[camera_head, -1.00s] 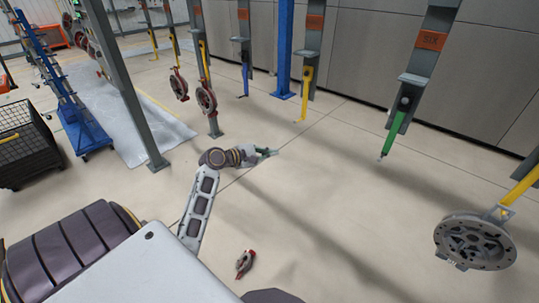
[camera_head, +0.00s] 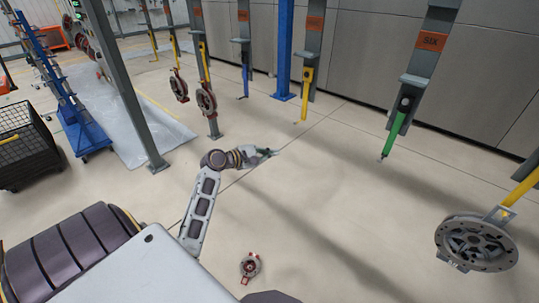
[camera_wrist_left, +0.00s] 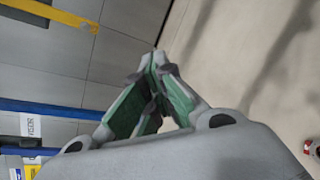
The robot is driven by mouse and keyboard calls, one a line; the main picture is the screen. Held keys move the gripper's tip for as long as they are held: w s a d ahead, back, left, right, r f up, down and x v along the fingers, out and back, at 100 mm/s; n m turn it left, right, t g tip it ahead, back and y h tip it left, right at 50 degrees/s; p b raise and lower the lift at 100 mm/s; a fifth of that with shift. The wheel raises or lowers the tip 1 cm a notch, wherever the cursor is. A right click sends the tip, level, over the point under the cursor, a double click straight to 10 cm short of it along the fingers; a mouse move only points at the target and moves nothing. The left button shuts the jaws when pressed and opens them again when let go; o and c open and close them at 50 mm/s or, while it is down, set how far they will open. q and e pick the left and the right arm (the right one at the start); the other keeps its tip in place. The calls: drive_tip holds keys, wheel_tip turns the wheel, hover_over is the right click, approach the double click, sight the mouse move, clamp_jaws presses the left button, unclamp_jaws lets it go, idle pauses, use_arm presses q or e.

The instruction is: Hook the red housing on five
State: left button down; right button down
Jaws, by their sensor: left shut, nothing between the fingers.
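A red and grey housing (camera_head: 250,266) lies apart from any hook, low in the head view, seemingly on the floor. Its red edge shows at the right of the wrist view (camera_wrist_left: 313,148). My left gripper (camera_head: 275,153) is shut and empty, above the floor and well beyond the housing. In the left wrist view its green-padded fingers (camera_wrist_left: 158,70) meet at the tips. A post marked SIX (camera_head: 431,40) carries a green hook (camera_head: 394,133). The post to its left has an unreadable orange label (camera_head: 315,23) and an empty yellow hook (camera_head: 306,90). My right gripper is not in view.
Two red housings (camera_head: 180,86) (camera_head: 206,99) hang at the left. A large grey round housing (camera_head: 476,242) hangs on a yellow hook at the right. An empty blue hook (camera_head: 245,80), a blue column (camera_head: 285,50) and a black mesh bin (camera_head: 25,150) also show. The middle floor is clear.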

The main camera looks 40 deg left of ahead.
use_arm(q)
drive_tip(key=shift+w+f, duration=0.1)
drive_tip(key=shift+w, duration=0.15)
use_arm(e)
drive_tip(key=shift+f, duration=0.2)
use_arm(q)
drive_tip(key=shift+w+d+f+b, duration=0.1)
drive_tip(key=shift+w+d+b, duration=0.05)
drive_tip(key=shift+w+b, duration=1.15)
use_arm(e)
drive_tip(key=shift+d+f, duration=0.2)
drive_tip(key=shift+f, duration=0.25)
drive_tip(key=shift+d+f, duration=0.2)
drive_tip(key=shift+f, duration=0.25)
